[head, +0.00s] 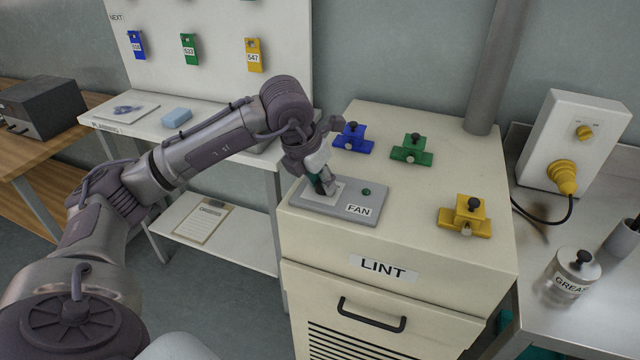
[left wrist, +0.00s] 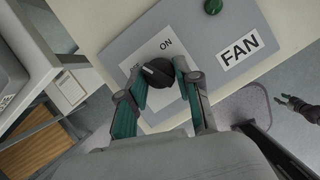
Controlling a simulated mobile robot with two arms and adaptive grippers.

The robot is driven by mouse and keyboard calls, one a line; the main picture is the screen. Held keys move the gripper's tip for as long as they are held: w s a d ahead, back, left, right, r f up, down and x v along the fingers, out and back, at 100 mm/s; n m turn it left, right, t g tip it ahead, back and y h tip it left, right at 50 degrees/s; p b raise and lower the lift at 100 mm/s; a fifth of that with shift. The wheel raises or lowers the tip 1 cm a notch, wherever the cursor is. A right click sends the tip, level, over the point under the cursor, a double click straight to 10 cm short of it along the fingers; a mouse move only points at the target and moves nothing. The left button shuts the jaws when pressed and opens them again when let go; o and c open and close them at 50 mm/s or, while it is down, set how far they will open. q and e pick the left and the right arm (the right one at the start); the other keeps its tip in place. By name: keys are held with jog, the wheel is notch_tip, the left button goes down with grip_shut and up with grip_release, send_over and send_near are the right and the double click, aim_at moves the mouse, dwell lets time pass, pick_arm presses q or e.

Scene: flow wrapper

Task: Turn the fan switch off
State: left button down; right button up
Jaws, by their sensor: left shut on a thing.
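The grey fan panel (head: 355,209) with its "FAN" label lies on the front left of the cream cabinet top. Its black rotary switch knob (left wrist: 158,72) sits on a pale plate (left wrist: 150,45) marked "ON"; a second word to the left is partly hidden. A pale mark shows on the knob's left side, but I cannot tell its setting for sure. My left gripper (left wrist: 166,82) is shut on the knob, a finger on each side. In the head view the left gripper (head: 325,186) hides most of the knob. A dark pronged shape, apparently my right gripper (left wrist: 292,104), shows small in the left wrist view.
A green lamp (head: 366,191) sits on the panel. Blue (head: 353,138), green (head: 412,149) and yellow (head: 466,216) clamp-like blocks stand on the cabinet top. A grey pipe (head: 495,70) rises behind. A grease jar (head: 572,278) stands on the right bench.

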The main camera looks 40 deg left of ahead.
pick_arm(q)
jog(key=shift+d+n+y+b, duration=0.1)
jog(key=shift+n+y+b, duration=0.6)
jog(key=shift+n, duration=1.3)
jog(key=c, duration=0.8)
grip_release()
jog(key=v, duration=1.2)
jog(key=shift+d, duration=0.2)
jog(key=shift+w, duration=0.1)
